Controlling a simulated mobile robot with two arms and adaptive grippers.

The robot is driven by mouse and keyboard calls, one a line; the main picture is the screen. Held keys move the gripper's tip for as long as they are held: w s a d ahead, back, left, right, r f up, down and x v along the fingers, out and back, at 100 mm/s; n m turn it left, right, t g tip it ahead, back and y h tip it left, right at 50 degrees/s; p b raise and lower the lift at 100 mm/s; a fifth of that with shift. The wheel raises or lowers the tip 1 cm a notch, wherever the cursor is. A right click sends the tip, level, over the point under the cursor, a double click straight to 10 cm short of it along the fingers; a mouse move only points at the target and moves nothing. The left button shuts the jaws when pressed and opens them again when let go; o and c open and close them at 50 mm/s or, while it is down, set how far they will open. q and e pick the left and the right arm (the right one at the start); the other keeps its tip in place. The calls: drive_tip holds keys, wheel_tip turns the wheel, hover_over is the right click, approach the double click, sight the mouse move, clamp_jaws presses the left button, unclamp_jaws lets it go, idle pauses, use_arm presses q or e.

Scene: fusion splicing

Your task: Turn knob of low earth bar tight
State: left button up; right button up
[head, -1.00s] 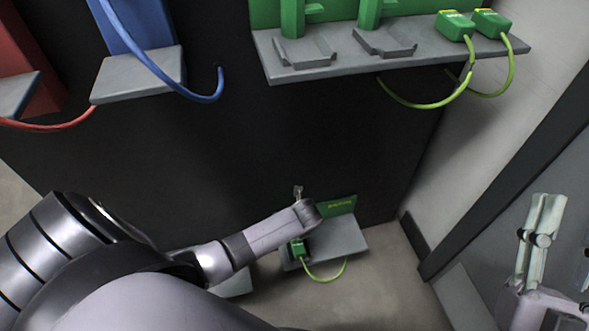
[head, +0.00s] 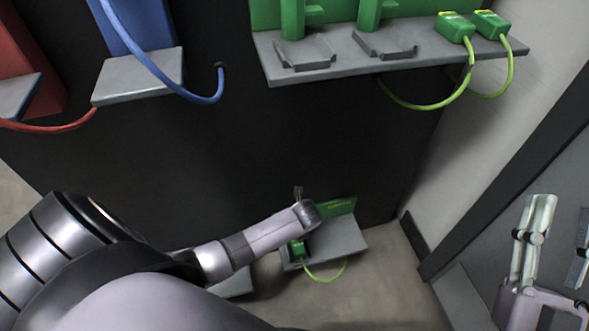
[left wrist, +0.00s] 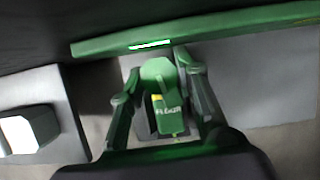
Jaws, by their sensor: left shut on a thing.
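The low earth bar is a green strip (head: 342,206) with a yellow label on a grey shelf (head: 345,240) near the floor. In the left wrist view, its green back strip (left wrist: 220,30) runs across the top. A green knob-like piece (left wrist: 158,72) stands before it, above a labelled green block (left wrist: 168,122). My left gripper (left wrist: 160,62) is shut on the green knob, one finger on each side. In the head view my left wrist hides most of that gripper and the knob.
An upper grey shelf (head: 390,62) carries green parts and two green plugs (head: 473,24) with looping yellow-green cables. A blue cable (head: 190,96) and a red part (head: 30,65) are at upper left. A green cable (head: 325,278) loops below the low shelf.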

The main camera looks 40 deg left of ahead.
use_arm(q)
drive_tip(key=shift+r+m+p, duration=0.15)
drive_tip(key=shift+m+p, duration=0.45)
drive_tip(key=shift+p, duration=0.55)
drive_tip(key=shift+m+t+h+p, duration=0.3)
drive_tip(key=shift+m+t+p, duration=0.1)
drive_tip(key=shift+m+p, duration=0.6)
use_arm(e)
wheel_tip(320, 180, down, 20)
drive_tip(key=d+g+h, duration=0.3)
drive_tip(key=g+h, duration=0.1)
drive_tip(key=g, duration=0.8)
drive_tip(key=shift+s+r+m+g, duration=0.15)
drive_tip(key=shift+s+m+g, duration=0.05)
drive_tip(key=shift+m+g, duration=0.1)
use_arm(q)
drive_tip(key=o, duration=1.2)
drive_tip(key=shift+s, duration=0.1)
use_arm(e)
drive_tip(key=shift+r, duration=0.1)
use_arm(q)
drive_tip(key=v, duration=1.1)
drive_tip(key=shift+s+r, duration=0.1)
drive_tip(key=shift+r, duration=0.25)
